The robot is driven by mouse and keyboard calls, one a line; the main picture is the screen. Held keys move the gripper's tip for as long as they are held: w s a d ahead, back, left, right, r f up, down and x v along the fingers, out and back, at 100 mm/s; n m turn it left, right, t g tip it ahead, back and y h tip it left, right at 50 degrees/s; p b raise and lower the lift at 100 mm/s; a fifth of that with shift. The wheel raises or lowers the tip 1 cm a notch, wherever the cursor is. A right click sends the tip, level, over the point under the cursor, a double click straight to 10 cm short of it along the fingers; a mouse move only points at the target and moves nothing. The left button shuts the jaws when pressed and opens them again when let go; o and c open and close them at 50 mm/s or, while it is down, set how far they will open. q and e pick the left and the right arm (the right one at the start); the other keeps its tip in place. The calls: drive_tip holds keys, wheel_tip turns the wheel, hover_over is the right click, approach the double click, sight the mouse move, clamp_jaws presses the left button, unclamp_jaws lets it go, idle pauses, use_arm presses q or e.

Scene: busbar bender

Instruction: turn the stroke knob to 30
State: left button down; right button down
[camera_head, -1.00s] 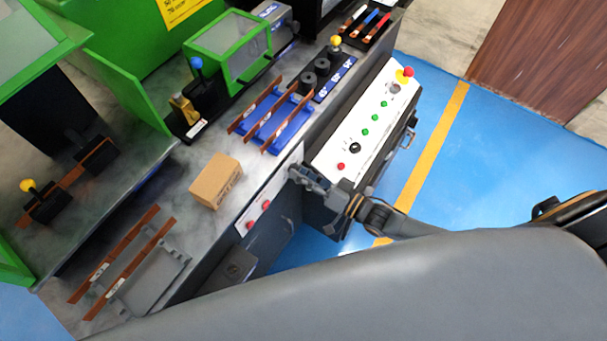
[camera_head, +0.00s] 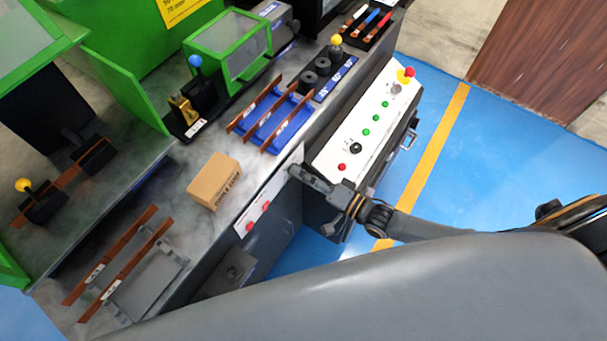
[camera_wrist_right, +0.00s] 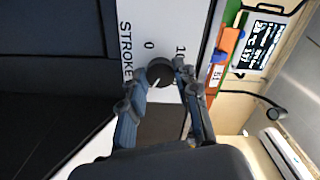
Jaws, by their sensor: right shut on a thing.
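The dark round stroke knob (camera_wrist_right: 160,69) sits on a white panel (camera_wrist_right: 145,25) in the right wrist view, beside the printed word "STROKE" and a "0"; another scale mark is partly hidden by a finger. My right gripper (camera_wrist_right: 164,75) has its two fingers on either side of the knob and is shut on it. A light line shows on the knob, but its exact setting is too small to read. In the head view my right gripper (camera_head: 300,172) is at the bench's front panel, and the knob is hidden there. My left gripper is not in view.
A control box (camera_head: 338,137) with green and red buttons stands just right of my right gripper. A cardboard box (camera_head: 214,181) and a blue rack of copper bars (camera_head: 269,121) are on the bench. Two red buttons (camera_head: 266,204) sit on the front panel. Blue floor lies to the right.

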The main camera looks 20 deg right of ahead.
drive_tip(key=shift+s+f, duration=0.1)
drive_tip(key=c, duration=1)
unclamp_jaws()
drive_tip(key=v, duration=1.2)
